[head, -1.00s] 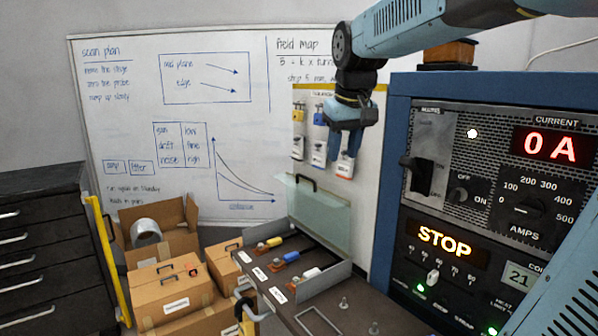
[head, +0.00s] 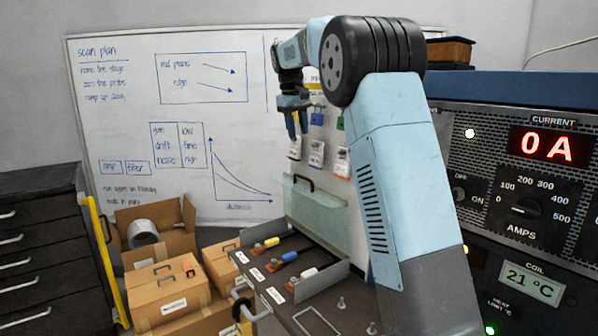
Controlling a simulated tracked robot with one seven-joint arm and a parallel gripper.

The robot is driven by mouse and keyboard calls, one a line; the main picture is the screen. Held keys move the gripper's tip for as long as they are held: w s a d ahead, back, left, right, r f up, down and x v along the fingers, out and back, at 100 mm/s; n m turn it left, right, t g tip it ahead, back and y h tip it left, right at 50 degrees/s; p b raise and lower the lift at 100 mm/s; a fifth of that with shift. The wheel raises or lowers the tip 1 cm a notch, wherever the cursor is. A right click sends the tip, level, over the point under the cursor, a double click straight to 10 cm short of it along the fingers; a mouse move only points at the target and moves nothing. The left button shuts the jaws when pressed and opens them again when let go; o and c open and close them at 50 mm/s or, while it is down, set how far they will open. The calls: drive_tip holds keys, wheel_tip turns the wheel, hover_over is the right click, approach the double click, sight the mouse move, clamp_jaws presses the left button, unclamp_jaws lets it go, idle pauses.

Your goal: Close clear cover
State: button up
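The clear cover (head: 316,215) stands raised at the back of a grey open box, tilted up, with a dark handle (head: 303,183) near its top edge. The box (head: 335,276) sits on a dark bench and holds a yellow, a blue and a white handled piece in a row. My gripper (head: 297,133) hangs above and behind the cover, fingers pointing down, apart from it. Its fingers look slightly parted with nothing between them.
A control cabinet (head: 520,108) stands at right, partly hidden by my arm. Padlocks and tags (head: 316,150) hang on a board behind my gripper. Cardboard boxes (head: 165,293) and a black drawer unit (head: 35,240) stand at left. Small pegs rise from the bench front.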

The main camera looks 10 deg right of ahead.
drive_tip(key=w+a+f, duration=0.1)
drive_tip(key=w+f, duration=0.1)
drive_tip(key=w, duration=0.2)
approach(299, 176)
drive_tip(key=shift+g, duration=0.3)
drive_tip(key=f, duration=0.2)
drive_tip(key=w+d+f, duration=0.1)
drive_tip(key=f, duration=0.4)
drive_tip(key=shift+w+d+f, duration=0.2)
drive_tip(key=shift+d+f, duration=0.1)
drive_tip(key=shift+f, duration=0.05)
drive_tip(key=shift+c, duration=0.4)
clamp_jaws()
